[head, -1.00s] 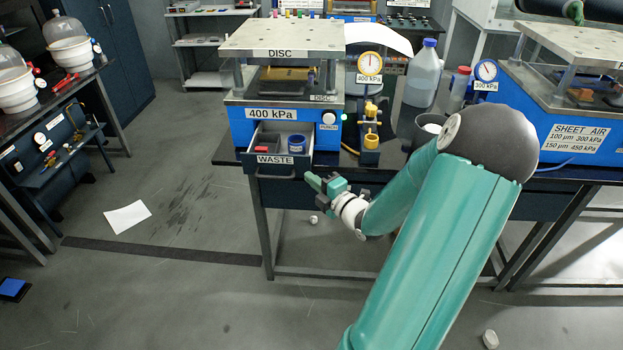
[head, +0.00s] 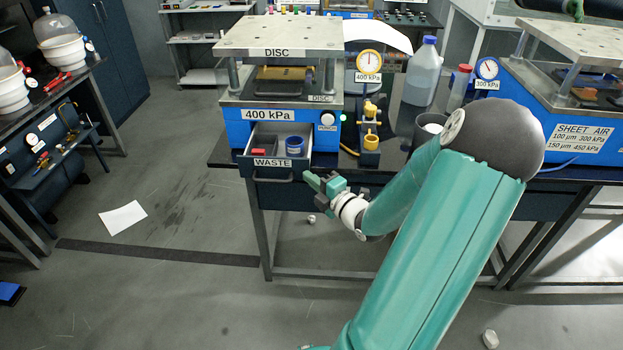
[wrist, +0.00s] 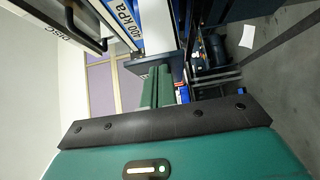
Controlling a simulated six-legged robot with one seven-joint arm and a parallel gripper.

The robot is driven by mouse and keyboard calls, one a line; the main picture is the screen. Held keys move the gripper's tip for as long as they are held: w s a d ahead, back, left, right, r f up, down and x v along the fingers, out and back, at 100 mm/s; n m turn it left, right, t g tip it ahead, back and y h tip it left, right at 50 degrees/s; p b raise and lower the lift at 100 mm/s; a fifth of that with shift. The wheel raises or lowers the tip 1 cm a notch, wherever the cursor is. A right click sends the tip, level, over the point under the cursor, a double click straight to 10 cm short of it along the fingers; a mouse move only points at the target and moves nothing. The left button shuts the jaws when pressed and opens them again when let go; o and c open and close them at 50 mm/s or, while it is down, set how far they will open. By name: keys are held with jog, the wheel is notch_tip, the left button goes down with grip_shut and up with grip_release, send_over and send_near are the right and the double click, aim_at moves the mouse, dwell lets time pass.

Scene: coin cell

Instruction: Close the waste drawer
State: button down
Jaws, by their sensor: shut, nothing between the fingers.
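The waste drawer (head: 272,163) stands open below the blue 400 kPa disc press in the head view. Its front carries a WASTE label and a bar handle (head: 273,179). A red piece (head: 259,152) and a blue roll (head: 295,146) lie inside it. My gripper (head: 309,181) is shut and empty, near the lower right corner of the drawer front. In the head view I cannot tell whether it touches the drawer. In the wrist view the green fingers (wrist: 156,87) lie together, with the dark bench and press side beyond them.
The disc press (head: 290,116) sits on the dark bench above the drawer. A yellow valve fitting (head: 370,125), a grey cup and a wash bottle (head: 421,72) stand to its right. Open floor lies to the left, with a white sheet (head: 123,217) on it.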

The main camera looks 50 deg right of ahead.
jog(key=shift+d, duration=0.1)
jog(key=w+d, duration=0.7)
jog(key=d, duration=0.3)
jog(key=shift+w, duration=0.35)
jog(key=shift+a, duration=0.15)
